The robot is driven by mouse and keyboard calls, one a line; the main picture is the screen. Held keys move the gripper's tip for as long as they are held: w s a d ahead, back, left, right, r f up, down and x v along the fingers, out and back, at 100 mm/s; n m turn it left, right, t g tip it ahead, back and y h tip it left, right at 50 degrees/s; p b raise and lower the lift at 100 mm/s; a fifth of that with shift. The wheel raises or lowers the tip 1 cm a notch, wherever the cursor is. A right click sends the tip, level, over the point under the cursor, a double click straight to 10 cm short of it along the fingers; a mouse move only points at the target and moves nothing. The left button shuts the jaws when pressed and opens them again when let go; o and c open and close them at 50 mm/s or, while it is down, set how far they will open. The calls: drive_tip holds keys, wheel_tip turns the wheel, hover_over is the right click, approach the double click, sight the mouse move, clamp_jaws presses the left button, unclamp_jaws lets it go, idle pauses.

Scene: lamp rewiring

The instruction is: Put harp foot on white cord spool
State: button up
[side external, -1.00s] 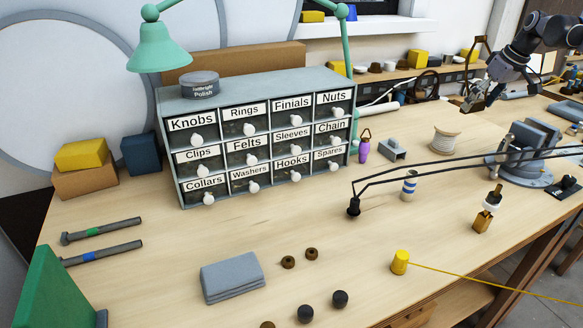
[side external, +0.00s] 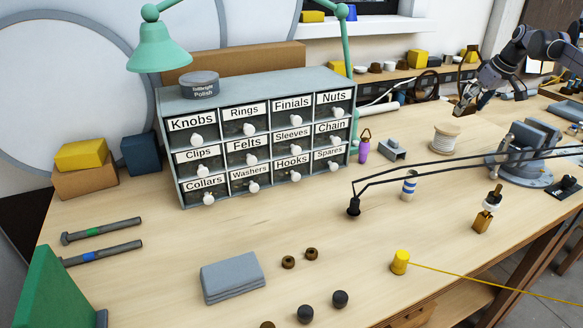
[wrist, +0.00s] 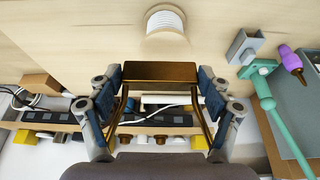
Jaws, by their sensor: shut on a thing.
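The white cord spool (side external: 444,140) stands upright on the bench, right of the drawer cabinet. It also shows at the top of the wrist view (wrist: 165,20). My gripper (side external: 467,103) is above and behind the spool, apart from it. In the wrist view my gripper (wrist: 158,95) is shut on the harp foot (wrist: 158,72), a bronze-brown block with two curved arms running back between my fingers. The harp foot's underside is hidden in the wrist view, and it is too small in the side view to read its tilt.
A grey bracket (side external: 392,150) and a purple plumb-like piece (side external: 364,146) stand left of the spool. A grey vise (side external: 525,150) is to the right, with black lamp arms (side external: 440,168) crossing in front. A power strip (wrist: 95,121) runs along the back.

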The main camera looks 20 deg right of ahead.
sight(456, 131)
drive_tip(key=shift+w+a+f, duration=0.45)
drive_tip(key=shift+w+f, duration=0.15)
drive_tip(key=shift+w, duration=0.2)
drive_tip(key=shift+f, duration=1.95)
drive_tip(key=o, duration=1.6)
drive_tip(key=shift+f, duration=0.15)
drive_tip(key=shift+c, duration=0.2)
